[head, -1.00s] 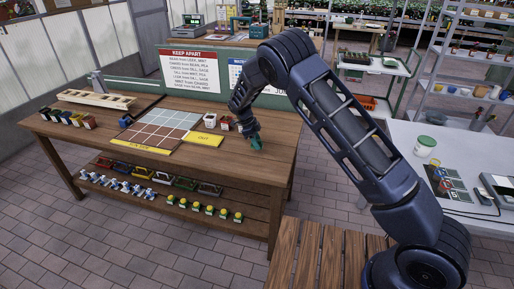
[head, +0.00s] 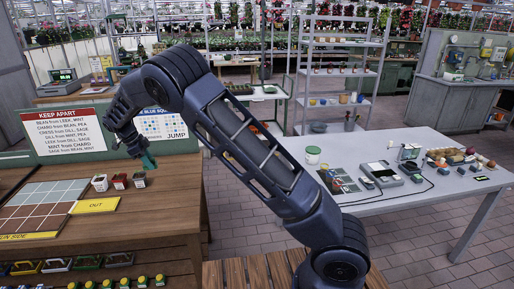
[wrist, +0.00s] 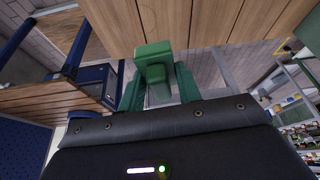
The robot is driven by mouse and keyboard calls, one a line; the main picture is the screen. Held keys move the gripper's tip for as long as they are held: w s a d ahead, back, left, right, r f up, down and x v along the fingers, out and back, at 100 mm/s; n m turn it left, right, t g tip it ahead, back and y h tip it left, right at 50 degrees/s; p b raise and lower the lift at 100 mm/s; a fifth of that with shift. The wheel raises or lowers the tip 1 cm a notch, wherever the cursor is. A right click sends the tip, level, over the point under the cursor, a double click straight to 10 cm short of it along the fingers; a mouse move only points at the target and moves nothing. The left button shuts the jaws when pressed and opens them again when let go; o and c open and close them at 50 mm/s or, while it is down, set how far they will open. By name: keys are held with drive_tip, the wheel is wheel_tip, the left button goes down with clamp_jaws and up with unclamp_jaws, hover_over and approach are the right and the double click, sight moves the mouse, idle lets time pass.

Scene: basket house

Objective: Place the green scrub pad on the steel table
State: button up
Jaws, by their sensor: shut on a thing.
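My gripper (head: 146,160) is shut on the green scrub pad (wrist: 153,67). In the wrist view the pad shows as a green block between the fingers. In the head view my gripper is at the left, above the right end of the wooden bench, and the pad is small and hard to tell from the fingers. The steel table (head: 345,150) is the grey-topped table at the right, apart from my gripper, with my arm crossing in front of its left part.
The steel table carries a green-lidded jar (head: 313,155), a dark tray (head: 339,181), a scale-like device (head: 381,174) and several brown round items at the far right. Bare top shows between them. The wooden bench (head: 160,205) holds small pots and a grid board.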

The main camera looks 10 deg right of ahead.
drive_tip(key=w+d+f+n+t, duration=0.1)
drive_tip(key=w+d+f+n, duration=0.1)
drive_tip(key=w+d, duration=0.7)
drive_tip(key=w+d+f+n, duration=0.15)
drive_tip(key=w+d, duration=0.35)
drive_tip(key=d, duration=0.8)
drive_tip(key=w+d+f+n+t, duration=0.1)
drive_tip(key=w+d+f+n, duration=0.1)
drive_tip(key=w+d, duration=0.7)
drive_tip(key=w+d+n+t+y, duration=0.15)
drive_tip(key=d+n, duration=0.35)
drive_tip(key=d, duration=2.5)
wheel_tip(320, 180, up, 5)
drive_tip(key=n+y, duration=0.3)
drive_tip(key=n, duration=0.3)
hover_over(352, 168)
drive_tip(key=s, duration=0.2)
drive_tip(key=shift+t, duration=0.25)
drive_tip(key=f, duration=1.9)
drive_tip(key=shift+w+a+f, duration=0.1)
drive_tip(key=shift+a+f, duration=0.1)
drive_tip(key=shift+a, duration=0.05)
drive_tip(key=o, duration=1)
drive_tip(key=shift+f, duration=0.1)
